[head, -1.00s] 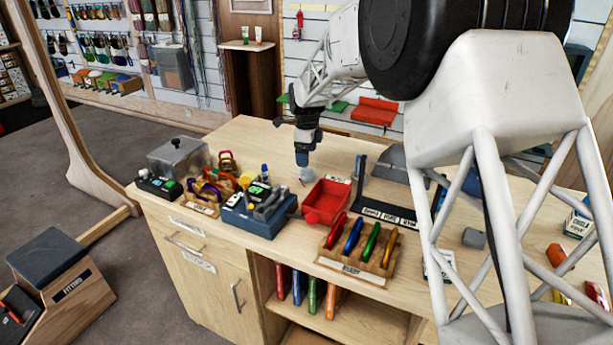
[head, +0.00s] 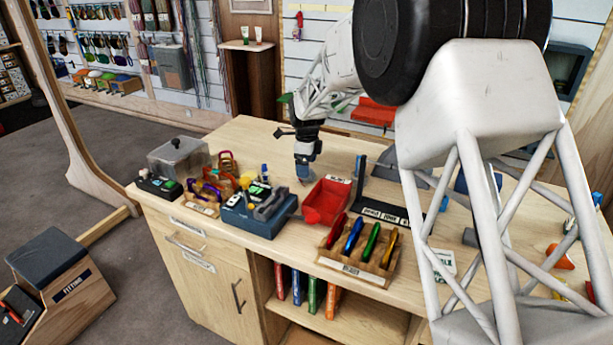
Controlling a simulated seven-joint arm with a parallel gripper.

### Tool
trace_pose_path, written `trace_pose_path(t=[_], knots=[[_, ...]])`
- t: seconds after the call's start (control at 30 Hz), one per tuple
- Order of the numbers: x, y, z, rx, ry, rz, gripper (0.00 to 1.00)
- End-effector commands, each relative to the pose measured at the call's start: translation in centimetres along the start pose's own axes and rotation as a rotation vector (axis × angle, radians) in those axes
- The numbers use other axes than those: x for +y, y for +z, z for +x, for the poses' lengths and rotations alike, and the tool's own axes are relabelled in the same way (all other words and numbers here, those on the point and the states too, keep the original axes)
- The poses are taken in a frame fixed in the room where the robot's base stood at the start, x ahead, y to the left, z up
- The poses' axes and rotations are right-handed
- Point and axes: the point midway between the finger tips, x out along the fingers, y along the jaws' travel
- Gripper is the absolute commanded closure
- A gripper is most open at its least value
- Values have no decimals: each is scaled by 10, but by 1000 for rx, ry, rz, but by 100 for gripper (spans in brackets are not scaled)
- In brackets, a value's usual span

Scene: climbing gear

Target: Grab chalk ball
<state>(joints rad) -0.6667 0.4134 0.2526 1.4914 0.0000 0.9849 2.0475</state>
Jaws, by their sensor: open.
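My gripper (head: 304,172) points down over the wooden bench, behind the red scoop-shaped tray and the blue box. Its jaws are open, with the fingertips low, close to the bench top. A small pale grey round thing, which looks like the chalk ball (head: 303,173), is at the fingertips. It is mostly covered by the gripper, and I cannot tell whether the fingers touch it.
The red tray (head: 327,201) stands just right of my gripper. The blue box (head: 258,217) with small gear is in front left. A wooden rack (head: 357,262) holds several coloured carabiners. A grey lidded box (head: 178,157) is at left. Bench behind the gripper is clear.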

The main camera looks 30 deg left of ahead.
Motion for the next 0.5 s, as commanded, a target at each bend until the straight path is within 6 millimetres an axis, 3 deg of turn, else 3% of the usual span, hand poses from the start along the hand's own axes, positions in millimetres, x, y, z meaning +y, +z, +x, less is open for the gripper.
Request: trace_pose_path(t=[0.3,0.5], knots=[[0,0,34,0,0,0,8],[0,0,38,-1,-1,0,8]])
